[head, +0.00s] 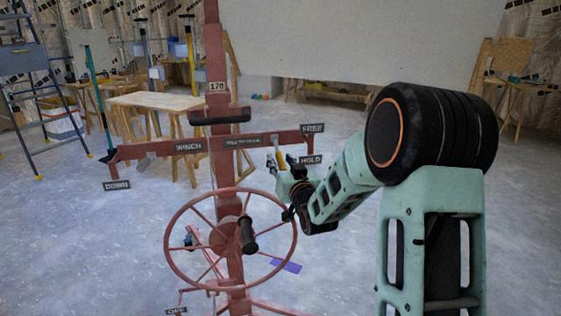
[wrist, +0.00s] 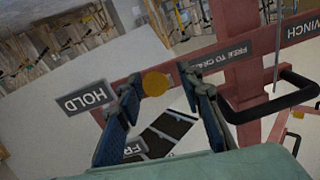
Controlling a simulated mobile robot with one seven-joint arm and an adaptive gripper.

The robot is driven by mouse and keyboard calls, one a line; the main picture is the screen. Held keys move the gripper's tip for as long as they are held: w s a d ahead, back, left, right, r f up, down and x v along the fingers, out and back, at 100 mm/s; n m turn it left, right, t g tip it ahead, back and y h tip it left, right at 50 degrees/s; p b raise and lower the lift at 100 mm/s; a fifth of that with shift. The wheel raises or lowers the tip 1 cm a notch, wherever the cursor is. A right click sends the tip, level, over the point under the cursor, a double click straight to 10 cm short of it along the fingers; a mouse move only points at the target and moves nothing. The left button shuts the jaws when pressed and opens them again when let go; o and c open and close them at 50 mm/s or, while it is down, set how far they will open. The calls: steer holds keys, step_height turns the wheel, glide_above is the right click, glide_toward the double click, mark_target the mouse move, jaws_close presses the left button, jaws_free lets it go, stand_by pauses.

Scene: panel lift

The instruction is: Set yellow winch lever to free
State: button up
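The yellow winch lever (head: 281,158) stands on the red crossbar of the panel lift, left of the FREE sign (head: 313,128) and the HOLD sign (head: 311,160). My gripper (head: 276,165) is at the lever. In the wrist view the lever's round yellow end (wrist: 154,83) lies between the two fingertips of my gripper (wrist: 158,77). The fingers are apart, with a visible gap on the right side; contact on the left side is unclear. The HOLD sign (wrist: 86,97) is left of the fingers. The FREE sign (wrist: 134,149) is partly hidden behind them.
The red lift mast (head: 213,90) rises left of my gripper, with the handwheel (head: 167,240) and its black crank handle (head: 248,235) below. A black handle bar (head: 220,117) sits above the crossbar. A wooden table (head: 155,102) stands behind. Floor at the right is clear.

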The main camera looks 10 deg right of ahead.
steer(key=shift+w, duration=0.3)
steer(key=shift+c, duration=0.7)
jaws_close()
